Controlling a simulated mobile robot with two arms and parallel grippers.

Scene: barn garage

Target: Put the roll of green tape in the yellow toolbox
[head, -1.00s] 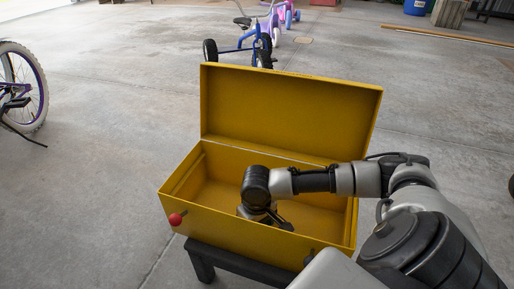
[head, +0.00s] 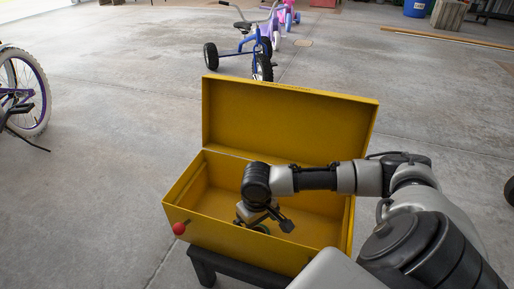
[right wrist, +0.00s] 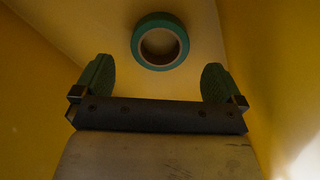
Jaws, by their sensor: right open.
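The yellow toolbox (head: 185,212) stands with its lid up, on a dark low stand. My right gripper (head: 264,224) reaches down inside it. In the right wrist view the two green-padded fingers (right wrist: 158,85) are spread wide with nothing between them. The roll of green tape (right wrist: 139,42) lies on the toolbox's yellow floor, beyond the fingertips and apart from them. In the head view only a bit of green (head: 262,228) shows under the gripper; the rest of the roll is hidden. My left gripper is out of view.
A red knob-like thing (head: 179,229) is at the toolbox's front left corner. The black stand (head: 207,262) is below. A blue tricycle (head: 245,45) is behind the toolbox, and a bicycle (head: 30,95) is at the left. The concrete floor around is mostly clear.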

